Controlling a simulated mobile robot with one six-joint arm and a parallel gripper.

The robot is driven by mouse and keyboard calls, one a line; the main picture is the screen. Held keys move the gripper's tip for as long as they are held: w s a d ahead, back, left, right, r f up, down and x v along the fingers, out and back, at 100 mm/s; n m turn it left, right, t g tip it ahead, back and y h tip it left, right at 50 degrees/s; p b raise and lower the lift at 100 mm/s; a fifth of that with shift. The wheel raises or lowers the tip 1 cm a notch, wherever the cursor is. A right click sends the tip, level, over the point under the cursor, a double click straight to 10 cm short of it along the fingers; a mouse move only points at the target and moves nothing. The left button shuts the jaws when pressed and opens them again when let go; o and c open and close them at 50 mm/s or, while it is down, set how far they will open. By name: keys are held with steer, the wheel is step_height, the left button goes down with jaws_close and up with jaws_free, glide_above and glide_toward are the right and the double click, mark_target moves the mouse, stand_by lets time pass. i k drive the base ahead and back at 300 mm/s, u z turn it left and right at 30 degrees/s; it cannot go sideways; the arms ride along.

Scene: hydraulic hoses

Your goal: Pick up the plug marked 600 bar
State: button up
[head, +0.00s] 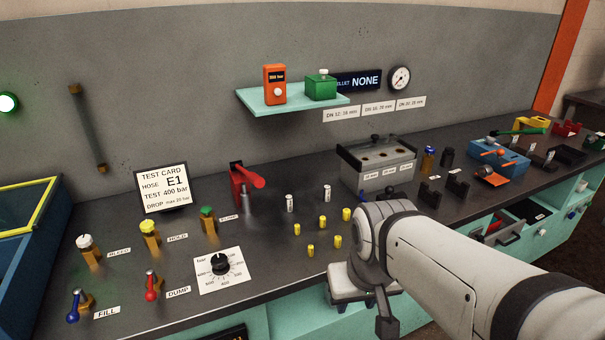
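Several small yellow plug-like pieces (322,222) stand on the dark bench top in the middle. Two silver pieces with pale labels, one at left (289,203) and one at right (326,194), stand behind them. Their markings are too small to read, so I cannot tell which piece is marked 600 bar. My arm reaches in from the lower right. The part that I take for my gripper (386,318) hangs low at the bench's front edge, right of the yellow pieces and apart from them. Its fingers are not clear.
A red hand pump (246,184) and a test card (163,188) stand behind. Valves and a dial plate (220,268) are at left. A grey block with holes (377,165) and black holders (458,186) are at right. A shelf (290,104) overhangs the back.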

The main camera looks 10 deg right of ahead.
mark_target(326, 188)
steer(key=z, duration=0.35)
steer(key=k, duration=0.5)
steer(key=z, duration=0.85)
steer(key=k, duration=0.9)
steer(key=z, duration=0.55)
steer(key=i, duration=1.1)
steer(key=u, duration=0.95)
steer(key=i, duration=1.45)
steer(key=u, duration=0.7)
steer(key=k, duration=0.7)
steer(key=u, duration=0.2)
steer(key=i, duration=0.8)
steer(key=z, duration=0.1)
